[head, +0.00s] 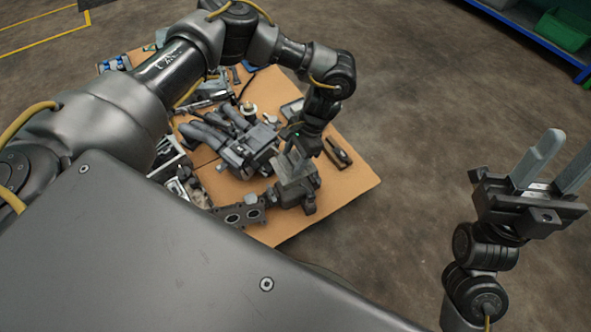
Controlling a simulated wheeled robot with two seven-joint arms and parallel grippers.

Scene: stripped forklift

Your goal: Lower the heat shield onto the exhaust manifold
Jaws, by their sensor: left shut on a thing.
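My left gripper (293,150) reaches down over the workbench from above. It is shut on a grey, angular metal piece that looks like the heat shield (296,170). Just below and left of it, a dark flange with round holes (240,214) shows near the bench's front edge. It appears to be part of the exhaust manifold, whose rest is mostly covered by the grey piece. I cannot tell whether the two touch. My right gripper (566,152) is at the right, off the bench, with its two grey fingers pointing up, apart and empty.
The orange-brown bench top (345,187) is bare at its right corner, beside a small dark tool (338,151). A dark part with several curved pipes (222,133) lies left of my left gripper. More loose parts lie behind. A blue shelf with green bins (563,30) stands far right.

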